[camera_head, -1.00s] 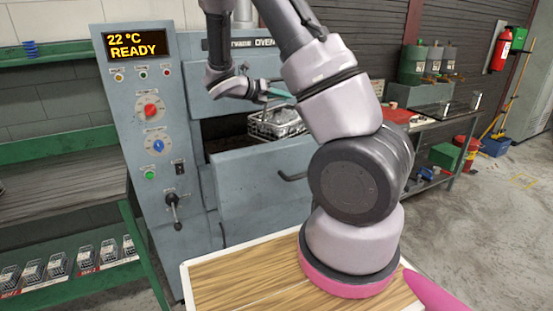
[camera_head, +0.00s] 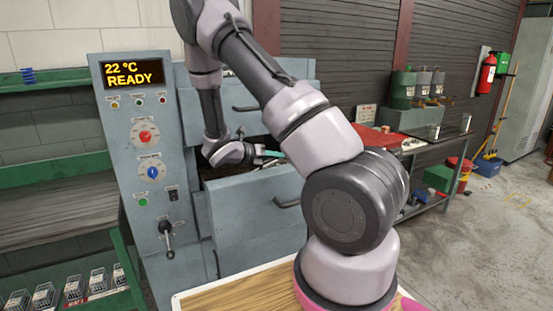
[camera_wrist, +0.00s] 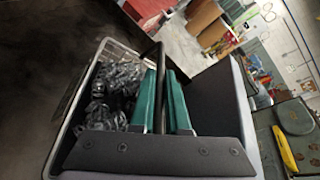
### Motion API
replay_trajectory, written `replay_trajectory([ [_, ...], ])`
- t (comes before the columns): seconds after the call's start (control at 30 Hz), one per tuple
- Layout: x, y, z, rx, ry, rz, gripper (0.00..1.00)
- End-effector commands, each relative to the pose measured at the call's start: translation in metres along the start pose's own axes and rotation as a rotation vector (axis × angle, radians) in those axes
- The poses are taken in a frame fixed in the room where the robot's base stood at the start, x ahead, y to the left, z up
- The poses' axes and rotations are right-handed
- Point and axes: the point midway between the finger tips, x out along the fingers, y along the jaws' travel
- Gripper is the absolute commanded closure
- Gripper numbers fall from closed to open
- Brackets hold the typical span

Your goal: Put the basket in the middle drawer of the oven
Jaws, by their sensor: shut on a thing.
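The grey oven (camera_head: 135,215) stands ahead, with a drawer (camera_head: 250,215) pulled out below a shut upper drawer (camera_head: 240,100). My gripper (camera_head: 272,155) is at the open drawer's top opening, its teal fingers low behind the drawer front. In the wrist view my gripper (camera_wrist: 160,98) is shut on the basket's dark handle bar. The wire basket (camera_wrist: 68,125) has a pale metal rim and is filled with dark coiled springs. In the head view the basket is hidden behind the drawer front and my arm, so I cannot tell whether it touches the drawer floor.
The oven panel display (camera_head: 134,73) reads 22 °C READY. A green shelf (camera_head: 60,165) with small baskets of springs stands at left. A workbench (camera_head: 425,145) with canisters stands at right. Open floor lies at far right.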

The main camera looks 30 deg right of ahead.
Motion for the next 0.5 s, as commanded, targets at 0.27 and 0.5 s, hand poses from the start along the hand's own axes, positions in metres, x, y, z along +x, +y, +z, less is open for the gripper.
replay_trajectory([
  [0.27,0.0017,0.0025,-0.0029,0.004,-0.001,-0.001,1.0],
  [0.5,0.0018,0.0031,-0.0042,0.002,0.0,0.0,0.56],
])
